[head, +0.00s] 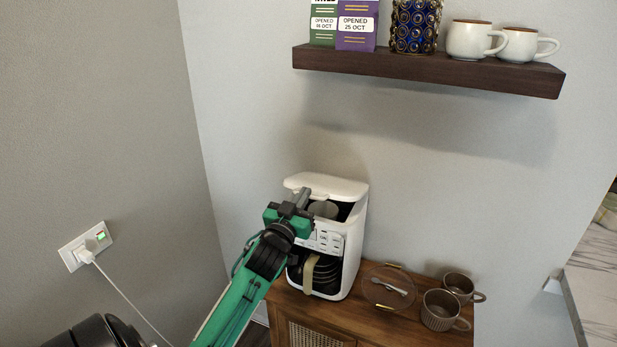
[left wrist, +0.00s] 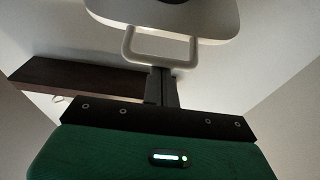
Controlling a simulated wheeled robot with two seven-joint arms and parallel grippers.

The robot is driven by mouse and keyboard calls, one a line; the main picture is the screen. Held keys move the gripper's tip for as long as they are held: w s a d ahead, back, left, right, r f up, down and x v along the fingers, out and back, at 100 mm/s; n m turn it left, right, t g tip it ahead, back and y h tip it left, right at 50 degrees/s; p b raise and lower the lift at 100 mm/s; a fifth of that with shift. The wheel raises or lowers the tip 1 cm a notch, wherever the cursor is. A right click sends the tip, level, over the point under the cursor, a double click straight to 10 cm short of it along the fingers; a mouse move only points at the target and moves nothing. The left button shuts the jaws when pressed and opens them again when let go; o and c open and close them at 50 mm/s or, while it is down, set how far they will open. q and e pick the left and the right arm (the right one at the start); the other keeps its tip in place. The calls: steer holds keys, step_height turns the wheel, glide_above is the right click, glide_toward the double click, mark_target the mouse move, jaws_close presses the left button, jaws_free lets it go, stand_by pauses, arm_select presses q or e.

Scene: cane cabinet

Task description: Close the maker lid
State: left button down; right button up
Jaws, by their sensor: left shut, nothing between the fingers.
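The white coffee maker (head: 346,244) stands on the wooden cabinet. Its lid (head: 330,186) is raised, with a dark gap and a round filter part (head: 323,209) showing below it. My left gripper (head: 303,197) is shut and empty in front of the maker's top, close to the lid's left front edge; contact cannot be told. In the left wrist view a pale panel with a loop-shaped handle (left wrist: 128,46) is at the top, and the left fingertips (left wrist: 163,72) appear at the loop's lower edge. My right gripper is in neither view.
A glass lid or dish (head: 388,288) and two brown mugs (head: 440,310) stand right of the maker on the cabinet top (head: 350,318). A dark shelf (head: 430,68) with bags, a jar and white mugs hangs above. A plugged socket (head: 86,246) is on the left wall.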

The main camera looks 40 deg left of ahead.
arm_select(q)
step_height(320, 180, down, 10)
steer(key=s+t+b, duration=0.1)
steer(key=b, duration=0.6)
steer(key=shift+s+d, duration=0.25)
